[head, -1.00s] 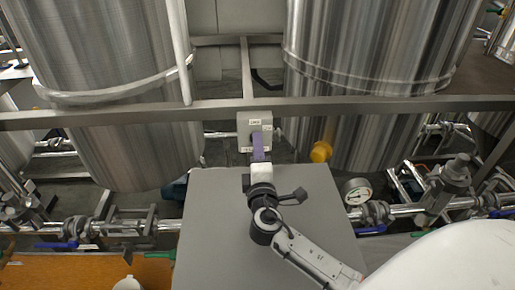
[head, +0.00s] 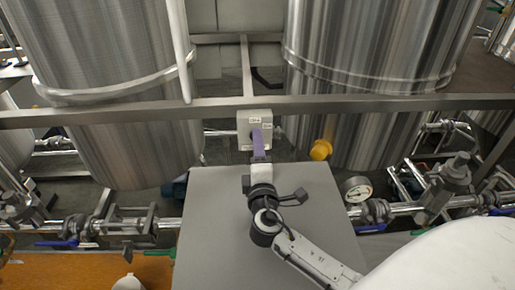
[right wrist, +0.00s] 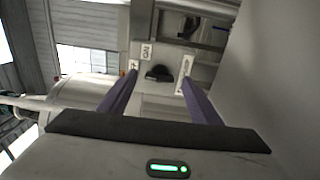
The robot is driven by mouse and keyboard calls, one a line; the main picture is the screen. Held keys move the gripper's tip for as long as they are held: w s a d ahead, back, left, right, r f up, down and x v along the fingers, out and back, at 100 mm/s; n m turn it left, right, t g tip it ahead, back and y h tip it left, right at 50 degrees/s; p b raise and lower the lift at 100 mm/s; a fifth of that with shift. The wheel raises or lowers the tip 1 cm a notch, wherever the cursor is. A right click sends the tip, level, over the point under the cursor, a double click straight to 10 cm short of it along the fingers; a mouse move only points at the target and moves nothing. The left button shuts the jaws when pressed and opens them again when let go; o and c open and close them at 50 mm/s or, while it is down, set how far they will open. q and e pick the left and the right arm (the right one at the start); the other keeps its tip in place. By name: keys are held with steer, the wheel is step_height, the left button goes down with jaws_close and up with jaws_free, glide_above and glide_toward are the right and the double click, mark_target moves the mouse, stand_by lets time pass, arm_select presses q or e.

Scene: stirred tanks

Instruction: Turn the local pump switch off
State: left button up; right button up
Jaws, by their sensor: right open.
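The pump switch is a small grey box (head: 244,126) with white labels, fixed at the horizontal rail between two tanks in the head view. In the right wrist view its dark knob (right wrist: 158,72) sits on the pale box face, with labels around it. My right gripper (head: 258,137) is in front of the box, its purple fingers pointing at the face. In the right wrist view the open fingers (right wrist: 160,80) stand one on each side of the knob, with gaps to it. The head view hides the knob behind the fingers. My left gripper is not in view.
A steel rail (head: 350,105) crosses in front of two large tanks (head: 105,50). A flat grey panel (head: 215,225) lies below my right arm. A yellow knob (head: 321,150) and a pressure gauge (head: 357,189) are to the right. Pipes with valves run along both sides.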

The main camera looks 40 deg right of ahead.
steer(key=b+v, duration=0.1)
steer(key=v, duration=0.8)
steer(key=shift+f+b, duration=0.1)
steer(key=shift+b, duration=0.2)
steer(key=shift+s+a, duration=0.2)
steer(key=shift+s, duration=0.1)
